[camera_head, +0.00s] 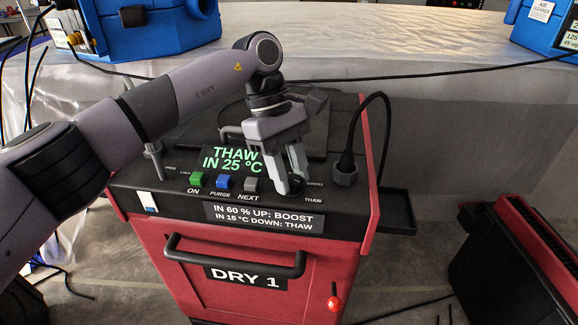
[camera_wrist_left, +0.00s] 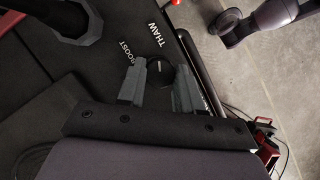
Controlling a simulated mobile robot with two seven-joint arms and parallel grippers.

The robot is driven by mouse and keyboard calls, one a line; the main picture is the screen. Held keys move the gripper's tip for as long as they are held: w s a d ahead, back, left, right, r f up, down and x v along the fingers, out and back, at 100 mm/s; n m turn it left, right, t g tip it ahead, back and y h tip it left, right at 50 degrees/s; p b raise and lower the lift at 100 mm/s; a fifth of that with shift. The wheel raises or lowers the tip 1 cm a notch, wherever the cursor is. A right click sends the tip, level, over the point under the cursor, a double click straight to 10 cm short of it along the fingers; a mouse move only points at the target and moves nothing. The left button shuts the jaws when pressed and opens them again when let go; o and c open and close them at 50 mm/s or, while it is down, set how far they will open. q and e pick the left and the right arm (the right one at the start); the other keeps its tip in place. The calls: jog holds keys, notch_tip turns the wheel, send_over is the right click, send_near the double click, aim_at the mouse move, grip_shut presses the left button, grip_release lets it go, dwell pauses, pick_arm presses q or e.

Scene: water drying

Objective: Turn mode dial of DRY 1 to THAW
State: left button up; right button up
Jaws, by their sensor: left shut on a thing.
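The red and black DRY 1 unit (camera_head: 330,225) stands in the middle of the head view. Its screen (camera_head: 232,158) reads "THAW IN 25 °C". My left gripper (camera_head: 290,190) reaches down to the right part of its top panel. In the left wrist view, the round black mode dial (camera_wrist_left: 160,72) sits between the fingers of my left gripper (camera_wrist_left: 160,85), which is shut on it. The labels THAW and BOOST show beside the dial. A small pale mark shows on the dial, but its exact setting is hard to read. In the head view the fingers mostly hide the dial.
Green (camera_head: 196,180), blue (camera_head: 222,183) and grey (camera_head: 250,185) buttons are left of the gripper. A black plug with a cable (camera_head: 344,172) stands to the right. A black handle (camera_head: 235,262) crosses the front. Another red and black unit (camera_head: 510,260) stands at right.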

pick_arm(q)
jog(key=shift+r+m+y, duration=0.1)
jog(key=shift+m+y, duration=0.2)
jog(key=shift+m, duration=0.5)
jog(key=o, duration=1)
jog(key=shift+o, duration=0.2)
jog(key=p+v, duration=0.1)
jog(key=v, duration=0.5)
jog(key=shift+w+r, duration=0.1)
jog(key=shift+w, duration=0.1)
jog(key=shift+w+a+r, duration=0.15)
jog(key=shift+r, duration=0.2)
